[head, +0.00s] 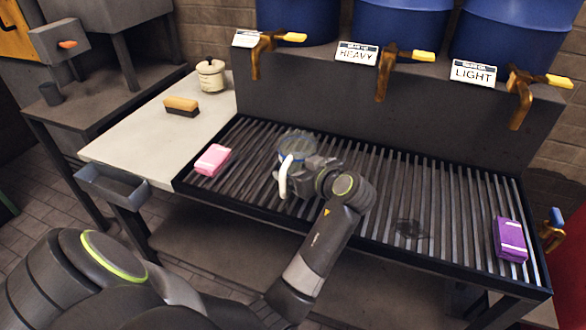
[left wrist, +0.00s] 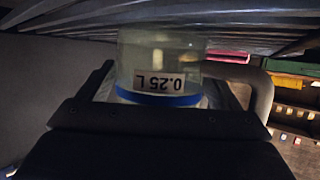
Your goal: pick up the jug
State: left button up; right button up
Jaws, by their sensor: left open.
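The jug (head: 297,143) is clear, with a blue band and a pale curved handle (head: 284,177). It stands on the slatted rack and is partly hidden by my left gripper (head: 303,167). In the left wrist view the jug (left wrist: 160,62) appears upside down, with a "0.25 L" label and the blue band. There it sits between the open jaws of my left gripper (left wrist: 160,103), with the handle to the right. I cannot tell whether either jaw touches it. My right gripper is not in view.
A pink block (head: 213,160) lies left of the jug, and a purple block (head: 510,239) at the rack's right end. A brush (head: 182,106) and lidded pot (head: 211,75) stand on the pale side table (head: 140,137). Brass taps (head: 385,75) hang above the rack's back.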

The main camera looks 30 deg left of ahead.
pick_arm(q)
jog(key=c, duration=0.8)
jog(key=shift+c, duration=0.3)
jog(key=shift+r, duration=0.15)
